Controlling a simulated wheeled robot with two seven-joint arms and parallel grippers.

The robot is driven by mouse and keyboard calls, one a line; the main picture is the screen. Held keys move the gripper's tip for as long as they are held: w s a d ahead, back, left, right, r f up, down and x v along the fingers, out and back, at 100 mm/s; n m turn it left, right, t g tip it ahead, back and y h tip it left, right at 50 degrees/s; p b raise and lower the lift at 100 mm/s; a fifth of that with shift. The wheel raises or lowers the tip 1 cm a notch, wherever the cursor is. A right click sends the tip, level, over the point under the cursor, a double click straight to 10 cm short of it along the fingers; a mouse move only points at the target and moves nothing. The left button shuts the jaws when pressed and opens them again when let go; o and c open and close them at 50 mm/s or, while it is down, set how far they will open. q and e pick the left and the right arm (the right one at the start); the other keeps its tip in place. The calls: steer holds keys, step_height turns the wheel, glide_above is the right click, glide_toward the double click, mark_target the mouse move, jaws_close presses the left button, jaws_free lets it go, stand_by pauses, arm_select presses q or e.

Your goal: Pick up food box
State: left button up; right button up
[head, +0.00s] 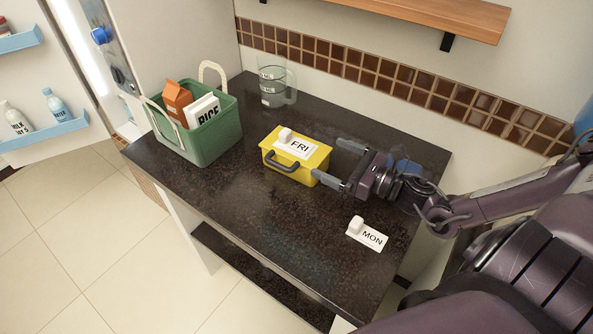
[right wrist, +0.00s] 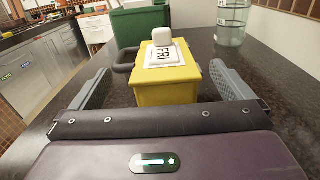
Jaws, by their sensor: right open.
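A yellow food box (head: 295,171) with a dark handle stands on the dark counter. A white card marked FRI (head: 299,146) with a small white block lies on its lid. My right gripper (head: 332,164) is open just to the right of the box, its two fingers pointing at it. In the right wrist view, the box (right wrist: 165,95) sits ahead between the spread fingers (right wrist: 163,92), and neither finger visibly grips it. My left gripper is not in view.
A green basket (head: 213,140) holding a RICE package and an orange carton stands left of the box. A clear pitcher (head: 273,88) stands behind. A white MON card (head: 367,236) lies at the front right. The counter's front middle is clear.

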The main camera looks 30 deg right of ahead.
mark_target(324, 163)
steer(key=f, duration=0.1)
steer(key=f+b, duration=0.2)
steer(key=shift+w+d+f, duration=0.2)
steer(key=shift+d+f, duration=0.05)
steer(key=shift+f, duration=0.05)
steer(key=shift+w+f+b, duration=0.1)
steer(key=shift+f+b, duration=0.15)
steer(key=shift+b, duration=0.05)
steer(key=shift+w, duration=0.3)
steer(key=shift+x, duration=1.2)
steer(key=p+x, duration=0.1)
steer(key=x, duration=0.3)
steer(key=shift+w+a+r, duration=0.1)
steer(key=shift+a+r, duration=0.05)
steer(key=shift+a, duration=0.15)
steer(key=shift+w+a, duration=0.1)
steer(key=shift+w, duration=0.1)
steer(key=c, duration=1.1)
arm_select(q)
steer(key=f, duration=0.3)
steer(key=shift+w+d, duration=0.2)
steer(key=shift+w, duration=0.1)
arm_select(e)
steer(key=shift+c, duration=0.3)
steer(key=shift+r, duration=0.1)
